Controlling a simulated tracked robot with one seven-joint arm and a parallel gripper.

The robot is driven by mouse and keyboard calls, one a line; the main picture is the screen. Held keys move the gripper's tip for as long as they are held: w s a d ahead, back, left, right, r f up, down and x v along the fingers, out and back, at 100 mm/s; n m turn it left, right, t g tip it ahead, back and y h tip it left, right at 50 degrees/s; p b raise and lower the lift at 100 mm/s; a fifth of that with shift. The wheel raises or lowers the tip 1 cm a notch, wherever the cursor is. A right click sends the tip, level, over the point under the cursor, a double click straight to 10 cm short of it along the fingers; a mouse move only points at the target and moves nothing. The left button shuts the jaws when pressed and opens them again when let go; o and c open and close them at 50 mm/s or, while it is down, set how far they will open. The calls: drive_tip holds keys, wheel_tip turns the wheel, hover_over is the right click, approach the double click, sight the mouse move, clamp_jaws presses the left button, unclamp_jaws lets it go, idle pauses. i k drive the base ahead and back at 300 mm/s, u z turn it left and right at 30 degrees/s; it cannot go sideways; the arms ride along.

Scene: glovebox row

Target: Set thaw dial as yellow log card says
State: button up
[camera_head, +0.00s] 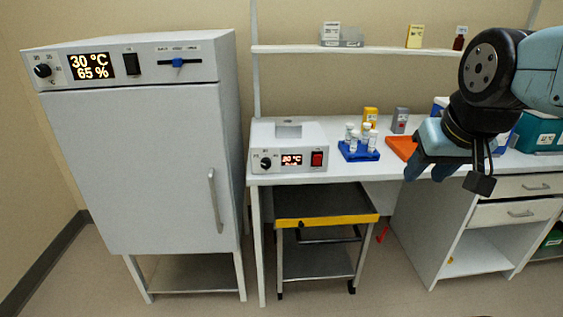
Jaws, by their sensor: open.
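The thaw dial (266,163) is a black knob on the front left of a small white bench unit (288,135). Printed marks surround it, with a 30 above; its pointer is too small to read surely. The unit's display (291,160) shows orange-red digits, seemingly 30 °C. A yellow card (415,36) stands on the wall shelf; its writing is too small to read, and I cannot tell surely whether it is the log card. My gripper (428,172) hangs open and apparently empty over the bench's front edge, well right of the dial.
The tall white cabinet (150,150) at left has another dial (42,71). A blue rack (358,151) with several white-capped vials stands right of the bench unit, beside an orange tray (402,147). A yellow-edged cart (326,220) sits below.

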sight(266, 164)
drive_tip(key=z, duration=0.85)
drive_tip(key=k, duration=1.45)
drive_tip(key=u, duration=1.05)
drive_tip(key=i, duration=1)
